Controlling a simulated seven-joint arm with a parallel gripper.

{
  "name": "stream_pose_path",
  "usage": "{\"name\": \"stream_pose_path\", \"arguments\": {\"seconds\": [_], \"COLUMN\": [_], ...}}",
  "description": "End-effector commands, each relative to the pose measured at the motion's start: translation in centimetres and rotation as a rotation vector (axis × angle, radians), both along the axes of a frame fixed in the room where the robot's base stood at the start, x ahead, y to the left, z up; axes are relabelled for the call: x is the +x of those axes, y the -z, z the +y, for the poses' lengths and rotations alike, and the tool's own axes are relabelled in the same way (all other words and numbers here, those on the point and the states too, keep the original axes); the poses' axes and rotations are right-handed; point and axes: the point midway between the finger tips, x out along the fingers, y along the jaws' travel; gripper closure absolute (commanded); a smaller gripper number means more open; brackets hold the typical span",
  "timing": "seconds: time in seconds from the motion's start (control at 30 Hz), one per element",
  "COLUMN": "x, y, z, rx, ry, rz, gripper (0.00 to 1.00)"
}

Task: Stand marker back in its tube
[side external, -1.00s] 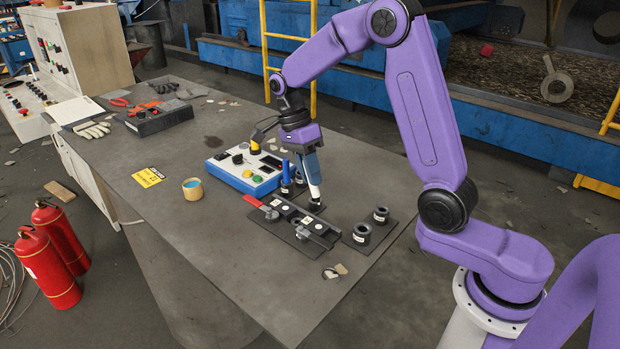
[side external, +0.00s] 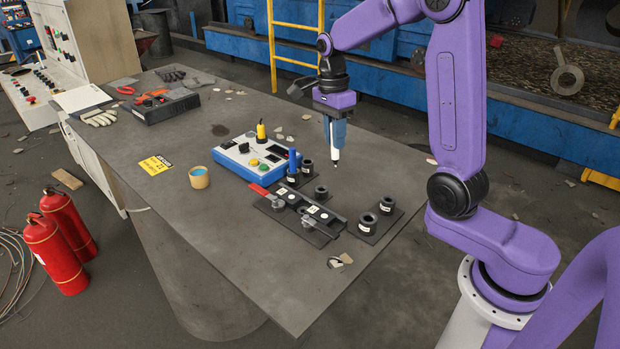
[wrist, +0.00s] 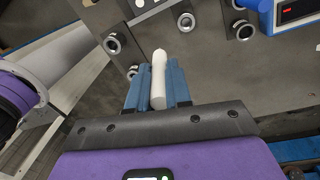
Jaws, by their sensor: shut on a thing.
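My gripper (side external: 336,140) is shut on a white marker (side external: 335,153) with a dark lower tip. In the wrist view the white marker (wrist: 158,82) sits between my blue fingers. Short black tubes stand below: one holds a blue marker (side external: 292,160), and empty-looking ones are beside it (side external: 307,168) and in front (side external: 321,192). Two more black tubes (side external: 387,205) stand on a separate plate. Which tube belongs to the white marker cannot be told.
A black clamp fixture with a red handle (side external: 260,191) lies in front of the tubes.

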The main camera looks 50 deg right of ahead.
Motion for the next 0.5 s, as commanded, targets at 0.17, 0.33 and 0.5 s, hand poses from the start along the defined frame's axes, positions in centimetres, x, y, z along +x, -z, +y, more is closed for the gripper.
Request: {"name": "stream_pose_path", "arguments": {"seconds": [0.17, 0.33, 0.5], "x": [-0.2, 1.2, 4.0], "y": [-1.4, -0.9, 0.5], "z": [-2.6, -3.4, -3.9], "rx": [-0.016, -0.019, -0.019], "ry": [0.001, -0.002, -0.001], "rz": [-0.092, -0.107, -0.105], "gripper": [1.0, 1.0, 1.0]}}
